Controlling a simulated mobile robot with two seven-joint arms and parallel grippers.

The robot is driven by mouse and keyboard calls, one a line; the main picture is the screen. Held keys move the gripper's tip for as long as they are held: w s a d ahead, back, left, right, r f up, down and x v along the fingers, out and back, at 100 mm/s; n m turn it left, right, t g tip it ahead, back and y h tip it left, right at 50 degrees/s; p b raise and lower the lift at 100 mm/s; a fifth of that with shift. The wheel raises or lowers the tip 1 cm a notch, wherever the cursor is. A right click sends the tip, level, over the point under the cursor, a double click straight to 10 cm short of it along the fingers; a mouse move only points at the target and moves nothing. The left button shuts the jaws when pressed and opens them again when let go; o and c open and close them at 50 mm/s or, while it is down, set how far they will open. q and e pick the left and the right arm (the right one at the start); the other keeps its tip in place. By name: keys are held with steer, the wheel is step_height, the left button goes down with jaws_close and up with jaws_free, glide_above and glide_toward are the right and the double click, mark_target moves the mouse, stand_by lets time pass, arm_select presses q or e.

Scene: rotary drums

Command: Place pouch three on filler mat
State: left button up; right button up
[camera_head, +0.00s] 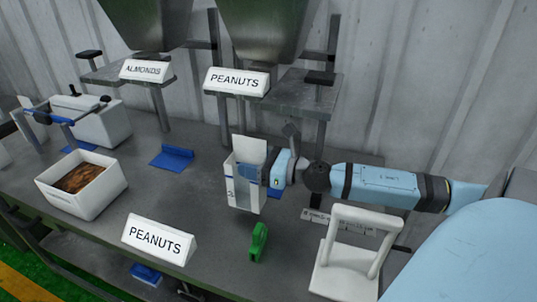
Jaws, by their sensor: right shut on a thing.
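A tall, open-topped white pouch (243,194) is upright in the middle of the head view, with a mark on its front that is too small to read. My right gripper (262,175) is shut on it at its right side. I cannot tell whether the pouch's base touches the bench. A blue mat (275,193) shows partly behind the pouch and gripper, below the peanuts hopper (248,28). Another blue mat (172,157) lies bare below the almonds hopper. My left gripper is not in view.
A peanuts sign (158,240) and a green tape dispenser (258,242) are near the front edge. A white bin (85,190) with brown contents stands left. A white stand (345,265) is front right. The grey bench (185,195) is clear left of the pouch.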

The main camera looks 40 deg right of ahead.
steer(key=w+d+f, duration=0.1)
steer(key=w+d, duration=0.2)
steer(key=d, duration=0.2)
steer(key=w+d+f, duration=0.2)
steer(key=w+d, duration=0.1)
steer(key=d, duration=0.3)
steer(key=shift+d+f+b, duration=0.2)
steer(key=shift+f+b, duration=0.1)
steer(key=shift+f, duration=0.15)
steer(key=o, duration=1.3)
